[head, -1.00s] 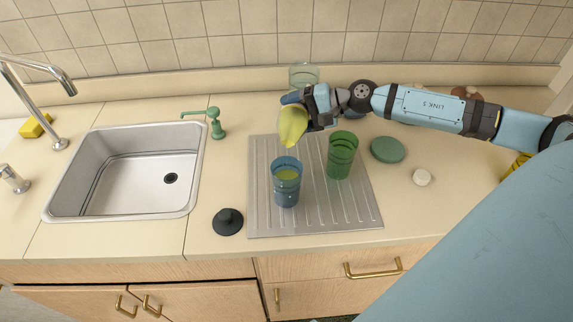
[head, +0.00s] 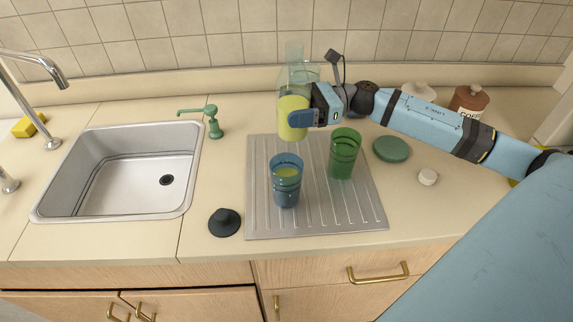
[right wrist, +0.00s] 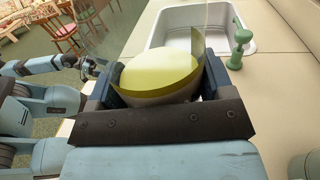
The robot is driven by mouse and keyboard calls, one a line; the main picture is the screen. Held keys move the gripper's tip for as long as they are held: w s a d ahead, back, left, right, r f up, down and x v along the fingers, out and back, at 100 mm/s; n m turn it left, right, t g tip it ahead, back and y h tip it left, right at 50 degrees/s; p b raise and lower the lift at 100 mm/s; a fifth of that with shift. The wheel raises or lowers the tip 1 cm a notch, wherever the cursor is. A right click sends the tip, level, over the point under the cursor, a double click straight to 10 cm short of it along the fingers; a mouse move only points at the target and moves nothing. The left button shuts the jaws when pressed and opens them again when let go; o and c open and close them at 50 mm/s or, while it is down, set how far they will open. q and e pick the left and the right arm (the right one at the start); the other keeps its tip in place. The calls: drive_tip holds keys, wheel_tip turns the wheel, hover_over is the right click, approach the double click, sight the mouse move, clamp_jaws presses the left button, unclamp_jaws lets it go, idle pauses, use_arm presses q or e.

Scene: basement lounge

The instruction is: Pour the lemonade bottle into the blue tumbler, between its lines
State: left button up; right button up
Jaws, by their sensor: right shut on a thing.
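The lemonade bottle (head: 293,119) is upright, with yellow liquid in its lower part and a clear upper part. My right gripper (head: 303,118) is shut on it, behind the blue tumbler and above the ribbed drainboard. In the right wrist view, the yellow liquid (right wrist: 158,70) shows between the fingers. The blue tumbler (head: 286,195) stands on the drainboard with yellow liquid inside. Dark lines ring the tumbler; I cannot tell exactly where the level lies against them. My left arm shows at the left of the right wrist view; its gripper (right wrist: 88,68) is too small to read.
A green tumbler (head: 343,157) stands right of the blue one on the drainboard (head: 315,222). The sink (head: 120,170) and green soap pump (head: 213,125) are left. A coffee canister (head: 468,101) stands behind my arm.

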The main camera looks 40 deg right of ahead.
sight(293, 87)
drive_tip(key=shift+r+p, duration=0.9)
drive_tip(key=shift+r, duration=1.65)
drive_tip(key=shift+f, duration=0.1)
